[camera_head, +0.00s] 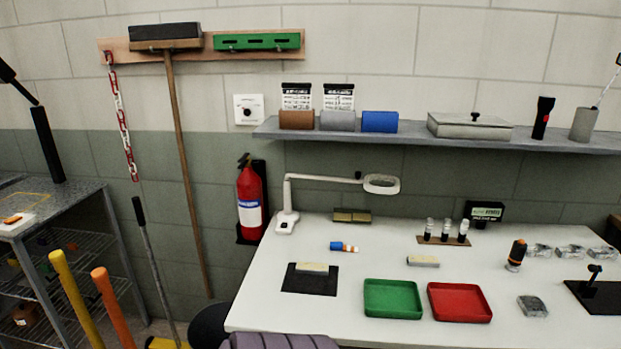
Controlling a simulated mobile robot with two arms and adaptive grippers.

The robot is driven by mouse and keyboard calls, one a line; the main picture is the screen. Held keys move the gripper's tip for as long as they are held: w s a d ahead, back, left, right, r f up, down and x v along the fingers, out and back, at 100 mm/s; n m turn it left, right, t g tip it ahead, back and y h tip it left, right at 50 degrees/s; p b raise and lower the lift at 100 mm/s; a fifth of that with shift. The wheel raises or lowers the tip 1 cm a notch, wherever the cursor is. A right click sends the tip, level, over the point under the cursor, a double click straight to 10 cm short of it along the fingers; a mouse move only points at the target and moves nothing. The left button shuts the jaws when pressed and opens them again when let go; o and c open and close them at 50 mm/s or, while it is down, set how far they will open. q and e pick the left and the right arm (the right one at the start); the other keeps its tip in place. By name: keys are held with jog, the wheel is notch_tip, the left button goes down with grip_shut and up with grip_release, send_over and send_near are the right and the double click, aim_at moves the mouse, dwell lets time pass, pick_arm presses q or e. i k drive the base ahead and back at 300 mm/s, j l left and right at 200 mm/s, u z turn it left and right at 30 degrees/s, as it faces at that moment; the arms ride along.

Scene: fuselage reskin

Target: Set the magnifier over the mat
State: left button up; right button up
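The magnifier is a white bench lamp (322,178) with its base at the back left of the white table. Its arm rises from the base and reaches right, and its ring-shaped head (382,185) hangs over the back of the table. A black mat (310,287) lies flat at the front left of the table, with a cream block (312,268) on its back part. The head is behind and to the right of the mat, not above it. Neither of my grippers is in view.
A green tray (392,314) and a red tray (460,317) stand right of the mat. A wall shelf (440,136) hangs above the table.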

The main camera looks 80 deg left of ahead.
aim_at(367, 188)
jog(key=u, duration=2.15)
